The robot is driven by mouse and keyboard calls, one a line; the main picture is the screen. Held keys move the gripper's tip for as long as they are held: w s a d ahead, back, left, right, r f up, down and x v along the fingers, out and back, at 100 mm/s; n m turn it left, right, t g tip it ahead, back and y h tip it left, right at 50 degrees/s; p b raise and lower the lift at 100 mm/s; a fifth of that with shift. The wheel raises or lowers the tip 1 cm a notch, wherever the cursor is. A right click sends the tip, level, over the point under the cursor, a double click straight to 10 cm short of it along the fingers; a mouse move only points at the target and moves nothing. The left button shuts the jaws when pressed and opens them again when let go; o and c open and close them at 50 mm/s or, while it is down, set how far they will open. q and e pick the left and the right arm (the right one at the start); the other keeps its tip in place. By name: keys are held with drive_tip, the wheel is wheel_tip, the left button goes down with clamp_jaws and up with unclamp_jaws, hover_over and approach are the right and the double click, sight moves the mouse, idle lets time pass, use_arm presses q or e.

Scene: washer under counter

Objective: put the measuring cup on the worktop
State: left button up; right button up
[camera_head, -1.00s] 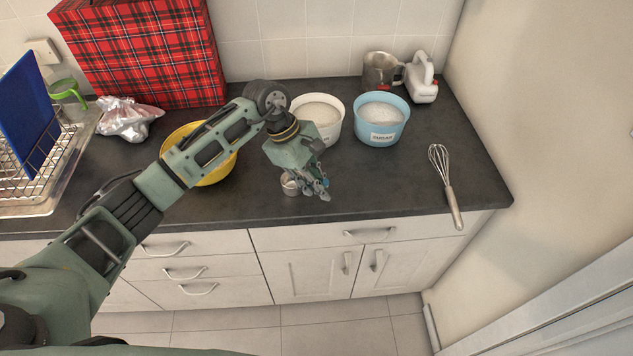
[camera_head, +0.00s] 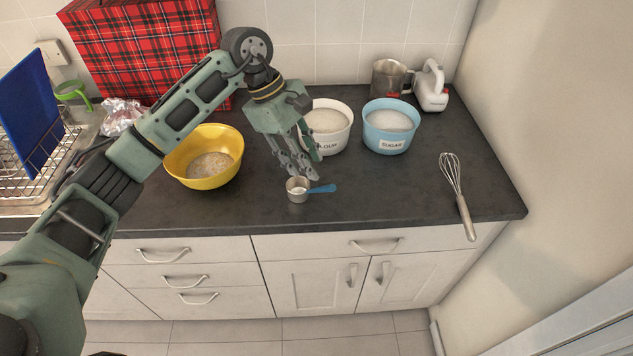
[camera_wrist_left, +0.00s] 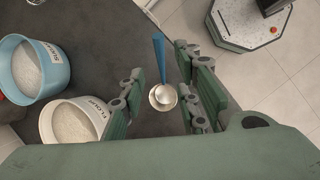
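The measuring cup (camera_head: 297,190) is a small metal cup with a blue handle (camera_head: 322,188). It sits upright on the dark worktop (camera_head: 390,190) near the front edge, its handle pointing right in the head view. My left gripper (camera_head: 299,172) is just above and behind it, fingers pointing down. In the left wrist view the measuring cup (camera_wrist_left: 163,97) shows between the spread fingers of the left gripper (camera_wrist_left: 161,82), with a clear gap on both sides. My right gripper is in neither view.
A yellow bowl (camera_head: 186,172) stands left of the cup. A white flour tub (camera_head: 343,136) and a blue sugar tub (camera_head: 375,138) stand behind. A whisk (camera_head: 461,205) lies at the right. Worktop between cup and whisk is free.

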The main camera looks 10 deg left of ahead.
use_arm(q)
drive_tip(key=shift+v, duration=1.45)
